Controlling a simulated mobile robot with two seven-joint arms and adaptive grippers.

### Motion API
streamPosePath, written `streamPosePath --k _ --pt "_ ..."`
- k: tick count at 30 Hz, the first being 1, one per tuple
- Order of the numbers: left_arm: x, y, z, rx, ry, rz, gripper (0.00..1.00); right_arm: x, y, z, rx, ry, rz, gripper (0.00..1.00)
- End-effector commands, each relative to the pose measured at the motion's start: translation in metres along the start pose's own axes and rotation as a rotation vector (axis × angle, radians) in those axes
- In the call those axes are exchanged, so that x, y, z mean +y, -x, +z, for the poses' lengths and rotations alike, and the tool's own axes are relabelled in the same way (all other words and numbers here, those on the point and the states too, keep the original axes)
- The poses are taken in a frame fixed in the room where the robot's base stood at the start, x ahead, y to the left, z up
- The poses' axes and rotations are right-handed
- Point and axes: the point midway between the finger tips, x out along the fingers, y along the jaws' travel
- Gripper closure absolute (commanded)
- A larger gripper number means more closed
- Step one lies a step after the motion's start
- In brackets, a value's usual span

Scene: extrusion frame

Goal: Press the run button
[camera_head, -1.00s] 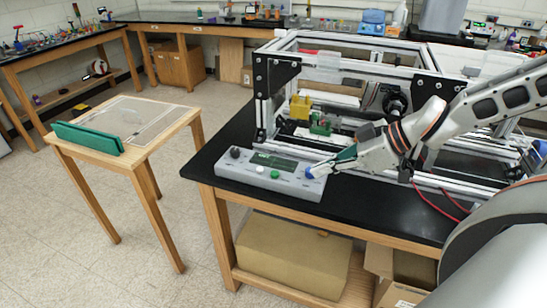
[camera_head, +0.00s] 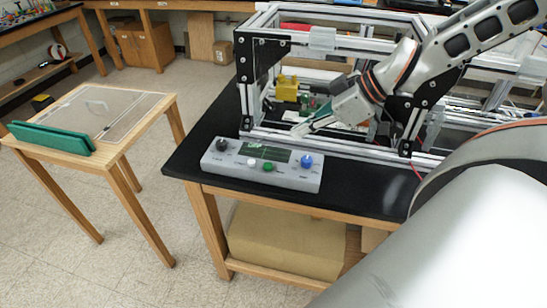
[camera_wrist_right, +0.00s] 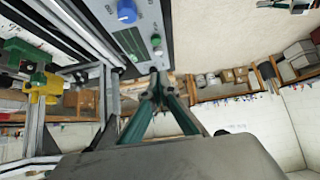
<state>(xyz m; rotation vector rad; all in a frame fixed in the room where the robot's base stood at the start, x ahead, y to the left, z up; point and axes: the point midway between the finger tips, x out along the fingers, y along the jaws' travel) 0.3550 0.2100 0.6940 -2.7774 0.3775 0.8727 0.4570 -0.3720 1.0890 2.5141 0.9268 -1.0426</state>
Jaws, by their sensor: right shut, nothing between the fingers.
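The grey control box (camera_head: 262,181) lies on the black bench top. It carries a black knob (camera_head: 221,145), a screen (camera_head: 263,152), a white button (camera_head: 250,162), a green button (camera_head: 268,167) and a blue knob (camera_head: 306,161). The labels are too small to read. My right gripper (camera_head: 300,129) is shut and empty, beyond the box in the picture and apart from the buttons. In the right wrist view its closed teal fingers (camera_wrist_right: 158,78) point towards the box, below the green button (camera_wrist_right: 155,40). The blue knob (camera_wrist_right: 127,14) is up and left there. My left gripper is not visible.
The aluminium extrusion frame (camera_head: 350,42) stands right behind the box, around my right forearm. A yellow block (camera_head: 287,88) sits inside it. A small wooden table (camera_head: 137,143) with a green holder (camera_head: 52,138) stands to the left. Bench top left of the box is clear.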

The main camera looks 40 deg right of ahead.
Motion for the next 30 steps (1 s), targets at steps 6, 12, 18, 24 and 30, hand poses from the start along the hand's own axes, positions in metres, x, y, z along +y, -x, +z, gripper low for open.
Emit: streamPosePath --k 6,12,18,24,30 --pt "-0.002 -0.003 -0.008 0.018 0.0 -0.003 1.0 -0.001 -0.028 0.002 -0.002 -0.003 -0.004 1.0" --pt "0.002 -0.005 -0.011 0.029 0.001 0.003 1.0 -0.001 -0.053 0.002 -0.001 -0.002 -0.003 1.0" --pt "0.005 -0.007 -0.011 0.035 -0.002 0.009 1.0 -0.001 -0.077 0.002 -0.002 -0.001 -0.002 1.0" --pt "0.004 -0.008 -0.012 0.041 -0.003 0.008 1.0 -0.001 -0.1 0.007 -0.001 -0.005 -0.003 1.0" --pt "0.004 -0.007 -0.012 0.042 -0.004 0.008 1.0 -0.001 -0.115 0.022 -0.001 -0.004 -0.002 1.0"
